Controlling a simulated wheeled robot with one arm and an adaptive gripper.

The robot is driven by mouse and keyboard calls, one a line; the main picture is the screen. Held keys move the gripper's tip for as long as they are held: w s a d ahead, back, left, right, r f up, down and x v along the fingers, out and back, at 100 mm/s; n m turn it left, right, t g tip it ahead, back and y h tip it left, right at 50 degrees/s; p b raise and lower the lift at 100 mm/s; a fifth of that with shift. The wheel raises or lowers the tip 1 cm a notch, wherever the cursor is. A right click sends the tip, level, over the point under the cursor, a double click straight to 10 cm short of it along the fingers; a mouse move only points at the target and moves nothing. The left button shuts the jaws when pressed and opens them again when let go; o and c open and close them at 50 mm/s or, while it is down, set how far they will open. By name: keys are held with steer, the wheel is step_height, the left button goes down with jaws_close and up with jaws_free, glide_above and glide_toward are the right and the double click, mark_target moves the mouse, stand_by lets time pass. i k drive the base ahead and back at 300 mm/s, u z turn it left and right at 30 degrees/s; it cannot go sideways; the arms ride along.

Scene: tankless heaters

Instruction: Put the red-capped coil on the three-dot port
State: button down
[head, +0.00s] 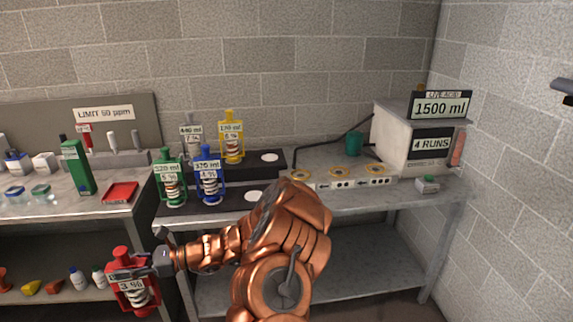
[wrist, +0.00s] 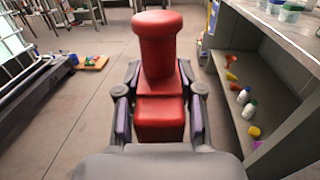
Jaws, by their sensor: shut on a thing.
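The red-capped coil (head: 133,284), a red caged unit with a white label reading about 3 %, is in my gripper (head: 156,262) at the lower left of the head view. It hangs roughly upright in front of the left bench. In the wrist view its red cap and block (wrist: 158,45) stand between the two fingers (wrist: 160,100), which are shut on it. A pale strip (head: 312,185) on the right bench carries three round yellow-ringed ports (head: 341,171). Dot marks and arrows show on its front, but the dots are too small to tell which port has three.
Green (head: 171,181), blue (head: 209,176), yellow (head: 233,140) and grey-white (head: 191,135) coils stand on dark racks with bare white discs (head: 254,196). A grey-white unit (head: 405,142) with signs stands right of the ports. A teal cup (head: 353,144) is behind them.

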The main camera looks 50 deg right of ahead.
mark_target(375, 170)
steer(key=z, duration=1.3)
